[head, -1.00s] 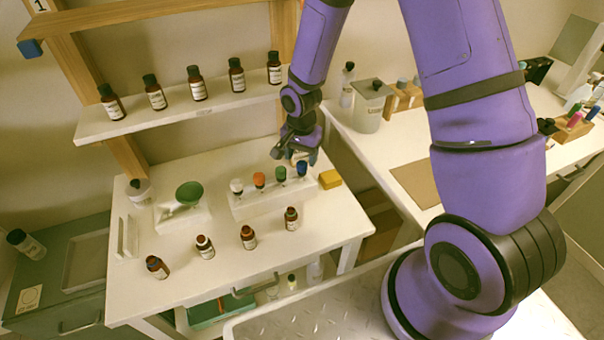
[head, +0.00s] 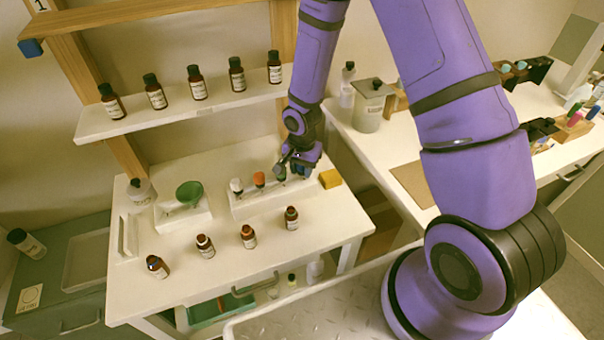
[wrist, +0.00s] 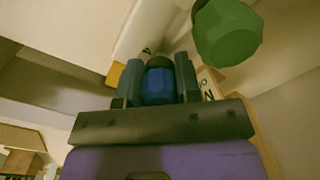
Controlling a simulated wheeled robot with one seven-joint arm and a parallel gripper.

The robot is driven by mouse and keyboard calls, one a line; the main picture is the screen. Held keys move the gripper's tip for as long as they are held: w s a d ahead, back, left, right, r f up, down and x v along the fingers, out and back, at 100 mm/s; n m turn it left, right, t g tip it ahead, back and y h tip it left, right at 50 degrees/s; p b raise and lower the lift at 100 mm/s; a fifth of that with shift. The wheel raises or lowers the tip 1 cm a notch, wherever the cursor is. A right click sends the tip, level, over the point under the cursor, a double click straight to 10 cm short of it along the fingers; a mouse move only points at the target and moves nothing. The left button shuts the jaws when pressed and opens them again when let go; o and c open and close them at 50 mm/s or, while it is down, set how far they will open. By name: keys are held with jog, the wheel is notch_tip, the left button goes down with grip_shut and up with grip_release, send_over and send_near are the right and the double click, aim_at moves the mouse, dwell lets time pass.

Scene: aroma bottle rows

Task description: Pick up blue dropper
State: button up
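The blue dropper (wrist: 158,86) sits between the two fingers of my gripper (wrist: 158,68) in the wrist view. The fingers lie close against its left and right sides and look shut on it. In the head view my gripper (head: 294,168) is down at the right end of the white dropper rack (head: 262,203), where it mostly hides the blue dropper. I cannot see whether the blue dropper's lower end is still in the rack.
A white dropper (head: 237,186) and an orange dropper (head: 259,179) stand to the left in the rack. A yellow block (head: 330,178) lies right of it. Several brown bottles stand in front, including one (head: 291,217). A shelf (head: 190,108) with more bottles is behind.

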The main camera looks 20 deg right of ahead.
jog(key=shift+r, duration=0.15)
jog(key=shift+r, duration=4.9)
jog(key=shift+a, duration=0.1)
